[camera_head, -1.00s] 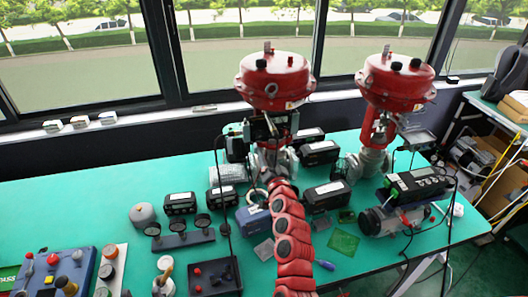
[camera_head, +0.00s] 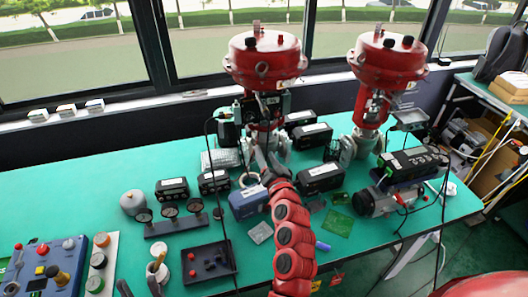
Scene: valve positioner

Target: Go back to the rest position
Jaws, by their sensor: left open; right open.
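My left arm, made of red segments, rises from the bottom middle of the picture. Its grey gripper (camera_head: 263,163) is at the base of the left red-topped valve (camera_head: 265,57), in front of its lower body. The gripper is open; its fingertips are small and partly lost against the valve body, so I cannot tell whether they touch it. My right gripper is not in view; a red rounded shape at the bottom right corner looks like part of my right arm.
A second red-topped valve (camera_head: 388,57) stands to the right. A blue box (camera_head: 248,201) is close beside my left arm. A black tray (camera_head: 208,263), gauges (camera_head: 170,212) and a control panel (camera_head: 42,267) lie left. A green board (camera_head: 337,222) lies right.

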